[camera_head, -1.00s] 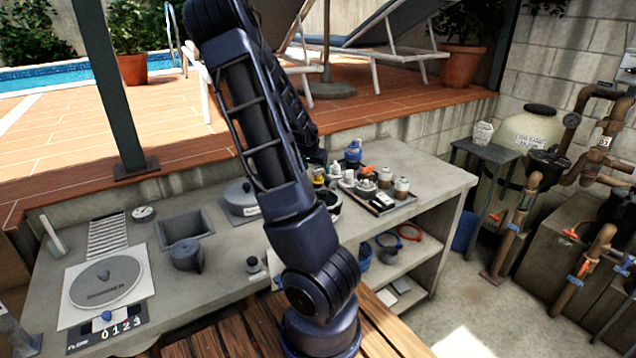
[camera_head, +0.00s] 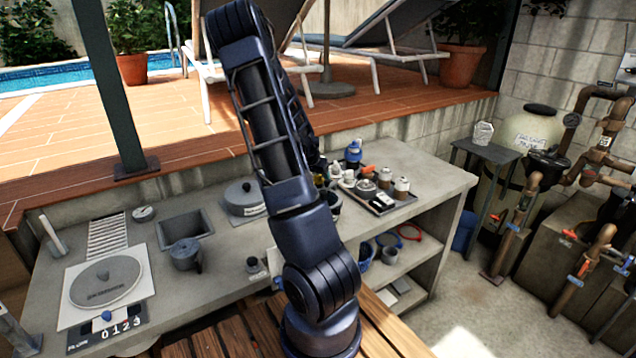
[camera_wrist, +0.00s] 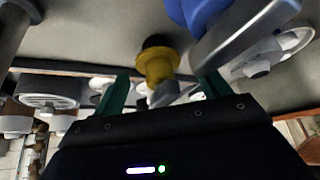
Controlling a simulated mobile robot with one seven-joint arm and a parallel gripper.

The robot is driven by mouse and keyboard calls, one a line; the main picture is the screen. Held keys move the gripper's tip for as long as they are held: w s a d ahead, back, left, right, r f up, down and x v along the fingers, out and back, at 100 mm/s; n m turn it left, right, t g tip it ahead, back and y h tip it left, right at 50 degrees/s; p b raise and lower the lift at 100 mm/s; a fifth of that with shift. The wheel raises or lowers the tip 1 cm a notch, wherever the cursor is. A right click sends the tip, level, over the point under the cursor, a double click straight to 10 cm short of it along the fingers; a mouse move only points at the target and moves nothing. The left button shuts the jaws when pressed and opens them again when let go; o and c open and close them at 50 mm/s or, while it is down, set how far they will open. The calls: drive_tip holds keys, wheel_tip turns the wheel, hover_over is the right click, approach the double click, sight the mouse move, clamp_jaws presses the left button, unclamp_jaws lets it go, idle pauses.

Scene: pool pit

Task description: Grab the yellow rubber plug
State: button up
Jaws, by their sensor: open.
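The yellow rubber plug (camera_wrist: 156,66), with a dark round end, is in the upper middle of the wrist view. My gripper (camera_wrist: 165,76) is open, its two green fingers apart, one on each side of the plug's line. The plug appears between or just beyond the fingertips, and I see no contact. A small pale piece overlaps the plug's lower side. In the head view my arm hides the gripper and most of the area around the plug.
A blue object (camera_wrist: 198,12) and a grey bar (camera_wrist: 245,35) lie close right of the plug in the wrist view. In the head view, a tray (camera_head: 407,203) of small bottles stands on the concrete counter (camera_head: 225,268). A grey lidded pot (camera_head: 240,200) is left of my arm.

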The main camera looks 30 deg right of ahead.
drive_tip(key=shift+x, duration=0.8)
drive_tip(key=shift+c, duration=0.3)
drive_tip(key=c, duration=1)
